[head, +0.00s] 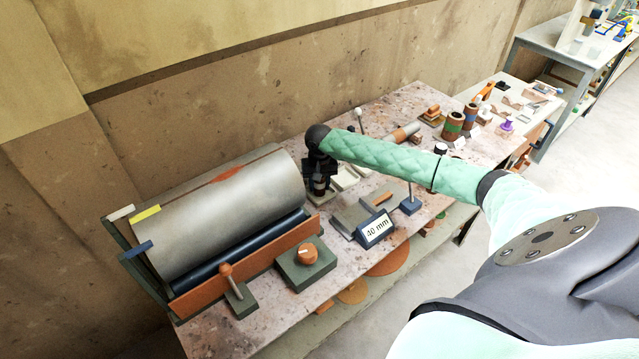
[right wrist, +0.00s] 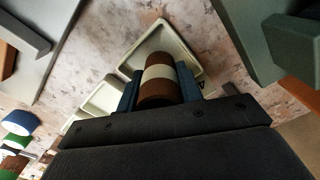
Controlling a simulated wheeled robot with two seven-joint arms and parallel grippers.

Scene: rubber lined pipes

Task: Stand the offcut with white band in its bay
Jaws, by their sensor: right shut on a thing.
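My right gripper (head: 320,190) is at the far end of my mint-sleeved arm, over the cream trays (head: 345,180) on the bench. In the right wrist view its two blue fingers (right wrist: 160,88) are shut on the offcut with white band (right wrist: 158,74), a brown cylinder with a cream-white band around its middle. Behind the offcut is a cream tray bay (right wrist: 177,36), and a second cream bay (right wrist: 103,98) lies to its left. I cannot tell whether the offcut touches the bay floor. My left gripper is not in view.
A large grey roller (head: 220,205) stands left of the gripper. A 40 mm sign (head: 376,230) and a grey block (head: 362,212) are to the right. Banded offcuts (head: 453,126) stand farther right on the bench. An orange-knobbed box (head: 307,262) sits at the front.

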